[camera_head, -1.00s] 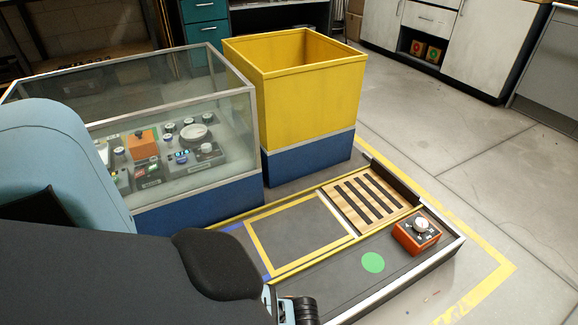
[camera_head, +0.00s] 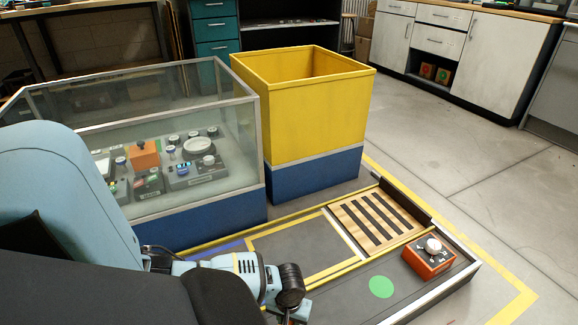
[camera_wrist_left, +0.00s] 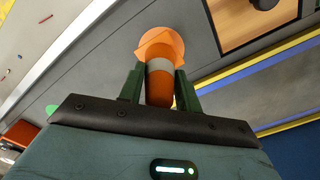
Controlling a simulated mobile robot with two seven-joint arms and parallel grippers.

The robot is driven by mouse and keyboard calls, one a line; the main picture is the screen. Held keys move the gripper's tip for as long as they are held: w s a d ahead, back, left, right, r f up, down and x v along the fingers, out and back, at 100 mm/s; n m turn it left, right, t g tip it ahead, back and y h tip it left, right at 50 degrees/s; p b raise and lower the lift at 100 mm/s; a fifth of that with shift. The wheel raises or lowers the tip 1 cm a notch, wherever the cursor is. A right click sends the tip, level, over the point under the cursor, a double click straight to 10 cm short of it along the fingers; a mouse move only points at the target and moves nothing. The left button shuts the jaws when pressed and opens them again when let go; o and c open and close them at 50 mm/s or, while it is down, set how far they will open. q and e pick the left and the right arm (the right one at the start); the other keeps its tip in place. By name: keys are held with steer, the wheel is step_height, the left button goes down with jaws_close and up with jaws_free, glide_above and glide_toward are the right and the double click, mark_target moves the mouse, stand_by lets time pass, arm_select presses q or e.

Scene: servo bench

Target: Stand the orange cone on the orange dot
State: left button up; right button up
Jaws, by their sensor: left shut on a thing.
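The orange cone (camera_wrist_left: 160,82) with a white band shows in the left wrist view, its square base facing away from the wrist. My left gripper (camera_wrist_left: 158,74) is shut on the cone, one green finger on each side. I cannot tell whether the base touches the grey surface. In the head view my left forearm reaches to the bottom edge, and the gripper and cone are mostly out of frame. A green dot (camera_head: 381,287) lies on the dark bench top. My right gripper is not in view.
An orange box with a white knob (camera_head: 429,256) stands right of the green dot. A slatted wooden panel (camera_head: 352,225) and a yellow-outlined area (camera_head: 262,251) lie behind. A yellow bin (camera_head: 317,119) and a glass case (camera_head: 205,194) stand beyond the bench.

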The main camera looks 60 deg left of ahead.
arm_select(q)
steer(key=f+b, duration=0.2)
steer(key=f, duration=0.1)
steer(key=shift+w+a+f, duration=0.1)
steer(key=shift+w+a, duration=0.05)
steer(key=shift+a, duration=0.25)
steer(key=shift+f+b, duration=0.25)
steer(key=shift+b, duration=0.15)
steer(key=shift+r, duration=0.1)
steer(key=shift+f, duration=0.25)
steer(key=o, duration=1)
steer(key=shift+c, duration=0.2)
steer(key=shift+r, duration=0.15)
